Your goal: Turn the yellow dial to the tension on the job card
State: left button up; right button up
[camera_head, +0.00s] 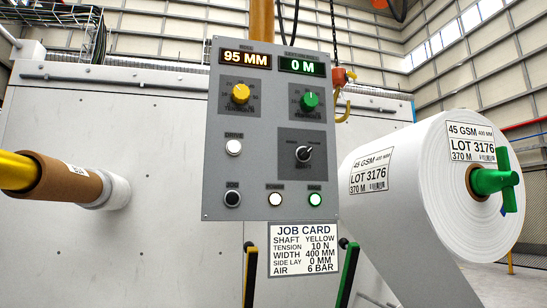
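The yellow dial (240,94) is a round knob on the upper left of the grey control panel (220,190). Small scale numbers around it are too blurred to read. A light mark near its top seems to be its pointer, but its exact setting is hard to tell. The job card (304,250) hangs below the panel and reads shaft yellow, tension 10 N, width 400 mm, side lay 0 mm, air 6 bar. Neither of my grippers shows in the head view, and nothing touches the dial.
A green dial (309,101) sits right of the yellow one, with a black selector (304,154) below. Displays read 95 MM and 0 M. A yellow shaft (17,171) carries a brown core at left. A large white roll (425,170) stands at right. Space before the panel looks clear.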

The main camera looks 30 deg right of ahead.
aim_at(240, 93)
jog(key=j+z, duration=0.1)
jog(key=z, duration=0.35)
jog(key=i+j+z, duration=0.1)
jog(key=z, duration=0.3)
